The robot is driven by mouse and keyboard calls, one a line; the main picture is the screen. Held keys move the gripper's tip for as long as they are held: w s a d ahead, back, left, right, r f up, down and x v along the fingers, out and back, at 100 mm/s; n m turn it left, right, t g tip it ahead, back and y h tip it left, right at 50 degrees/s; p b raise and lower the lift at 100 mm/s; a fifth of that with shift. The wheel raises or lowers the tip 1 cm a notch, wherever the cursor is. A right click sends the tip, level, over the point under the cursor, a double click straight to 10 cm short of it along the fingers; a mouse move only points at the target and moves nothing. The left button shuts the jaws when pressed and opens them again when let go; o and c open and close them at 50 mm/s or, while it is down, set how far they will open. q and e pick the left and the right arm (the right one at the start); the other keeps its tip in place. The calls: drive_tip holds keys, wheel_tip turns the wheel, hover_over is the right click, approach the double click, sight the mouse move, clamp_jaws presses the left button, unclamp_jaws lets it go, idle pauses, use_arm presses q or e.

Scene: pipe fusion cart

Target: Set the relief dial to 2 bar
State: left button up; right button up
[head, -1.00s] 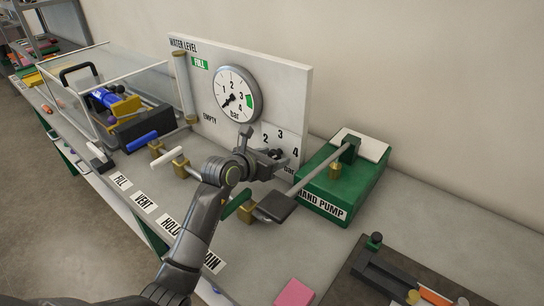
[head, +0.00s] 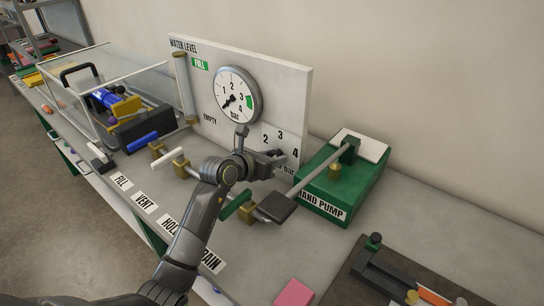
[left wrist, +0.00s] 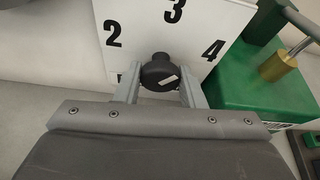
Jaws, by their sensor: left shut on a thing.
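The relief dial is a black round knob (left wrist: 159,70) with a short white mark, below a white scale plate (left wrist: 173,32) numbered 2, 3 and 4. In the left wrist view my left gripper (left wrist: 160,88) has one finger on each side of the knob and is shut on it. The white mark lies low on the knob's face, slanting; I cannot tell which number it points to. In the head view my left gripper (head: 272,160) is at the scale plate (head: 287,139) and mostly hides the knob.
A green hand pump (head: 345,187) with a long lever stands close on the right. Valve handles (head: 168,159) line the bench at left.

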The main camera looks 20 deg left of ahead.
use_arm(q)
drive_tip(key=shift+a+n+g+h+p, duration=0.1)
drive_tip(key=shift+n+g+h+p, duration=0.2)
drive_tip(key=shift+n+h+p, duration=1.25)
drive_tip(key=shift+n+y+b, duration=0.25)
drive_tip(key=shift+n+b, duration=0.2)
drive_tip(key=o, duration=1)
drive_tip(key=shift+c, duration=0.2)
wheel_tip(320, 180, up, 10)
drive_tip(key=shift+f+b, duration=0.1)
drive_tip(key=shift+b, duration=0.4)
